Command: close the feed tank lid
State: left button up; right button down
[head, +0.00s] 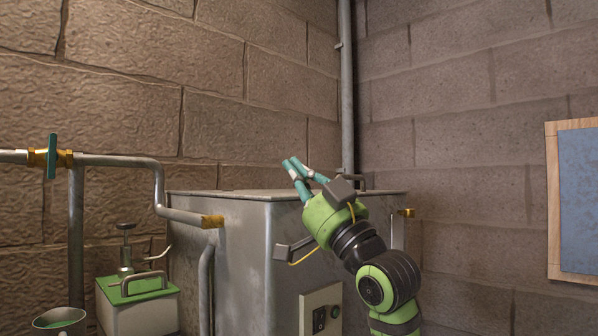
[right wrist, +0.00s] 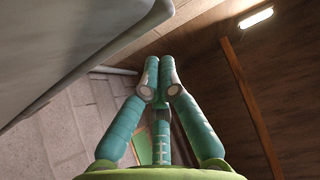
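The feed tank (head: 240,260) is a grey metal box standing against the stone wall in the head view. Its top (head: 225,193) shows as a thin, flat slab seen nearly edge-on; I see no raised lid panel. My right gripper (head: 293,166) is at the front top edge of the tank, its teal fingers pointing up and left just above the top. In the right wrist view its fingertips (right wrist: 158,75) meet with nothing visible between them. A grey metal surface (right wrist: 60,50), probably the tank, lies to their upper left. Whether the fingers touch the tank is unclear. My left gripper is out of view.
A vertical pipe (head: 347,90) rises behind the tank. A framed board (head: 577,200) hangs right.

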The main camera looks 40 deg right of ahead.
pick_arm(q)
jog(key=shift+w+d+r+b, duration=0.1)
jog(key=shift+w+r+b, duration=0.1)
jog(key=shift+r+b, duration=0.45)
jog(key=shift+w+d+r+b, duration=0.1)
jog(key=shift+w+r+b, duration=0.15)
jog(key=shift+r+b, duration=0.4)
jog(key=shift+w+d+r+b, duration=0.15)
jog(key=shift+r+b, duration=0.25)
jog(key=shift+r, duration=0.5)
pick_arm(e)
jog(key=v, duration=1)
jog(key=shift+s+r, duration=0.2)
jog(key=shift+s, duration=0.05)
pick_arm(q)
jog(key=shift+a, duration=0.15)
